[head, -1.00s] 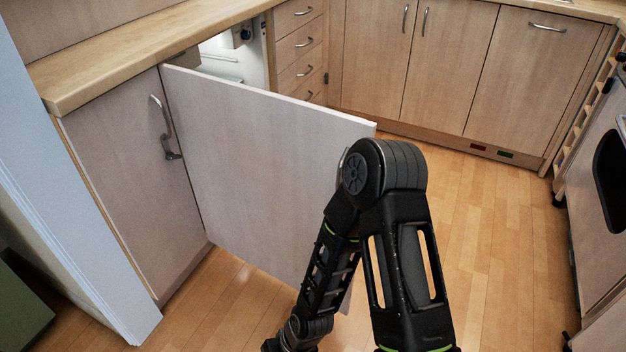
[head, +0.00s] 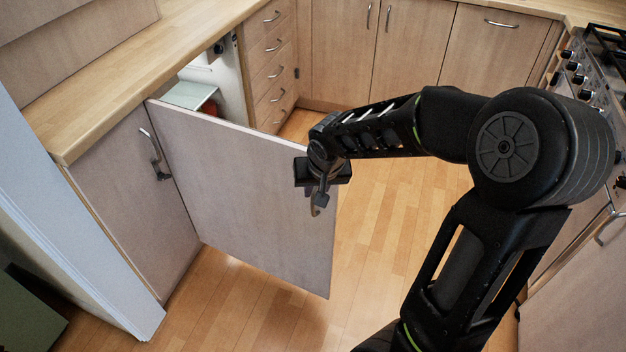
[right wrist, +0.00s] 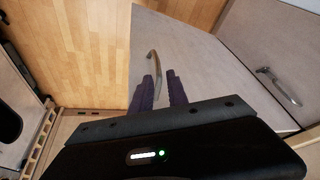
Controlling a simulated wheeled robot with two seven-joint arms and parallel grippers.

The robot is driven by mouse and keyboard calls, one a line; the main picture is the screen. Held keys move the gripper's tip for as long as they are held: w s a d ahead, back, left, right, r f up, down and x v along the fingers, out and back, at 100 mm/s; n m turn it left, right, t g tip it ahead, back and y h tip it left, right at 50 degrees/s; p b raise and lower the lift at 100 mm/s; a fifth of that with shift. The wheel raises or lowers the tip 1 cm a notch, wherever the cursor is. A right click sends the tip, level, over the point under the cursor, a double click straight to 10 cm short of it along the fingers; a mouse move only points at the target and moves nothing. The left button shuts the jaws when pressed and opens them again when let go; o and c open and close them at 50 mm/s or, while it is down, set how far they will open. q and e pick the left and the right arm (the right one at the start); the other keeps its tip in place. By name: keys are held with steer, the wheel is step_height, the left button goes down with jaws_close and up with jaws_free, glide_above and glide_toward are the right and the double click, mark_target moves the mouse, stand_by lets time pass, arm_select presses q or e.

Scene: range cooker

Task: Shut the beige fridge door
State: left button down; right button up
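The beige fridge door (head: 235,190) stands open in the head view, swung out from the counter on the left. It also fills the upper middle of the right wrist view (right wrist: 195,60). Its curved metal handle (right wrist: 152,62) shows there near its left edge. My right gripper (head: 319,195) is at the door's free edge in the head view. In the right wrist view its two purple fingers (right wrist: 161,88) are apart, with the handle at the fingertips and partly between them. I cannot tell whether they touch it. The fridge's pale inside (head: 215,75) is partly hidden by the door. My left gripper is not in view.
A closed cupboard (head: 130,190) with a metal handle is left of the door. A wooden worktop (head: 150,60) runs above. Drawers (head: 268,60) and cupboards line the back. The cooker (head: 590,75) stands at right. The wooden floor (head: 385,220) is clear.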

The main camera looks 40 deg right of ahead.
mark_target(313, 195)
steer(key=shift+d+r, duration=0.2)
steer(key=shift+f, duration=0.1)
steer(key=x, duration=0.7)
steer(key=shift+w+d+f+b, duration=0.1)
steer(key=shift+w+f+b, duration=0.05)
steer(key=shift+f+b, duration=0.2)
jaws_close()
steer(key=shift+r, duration=0.1)
stand_by(1.1)
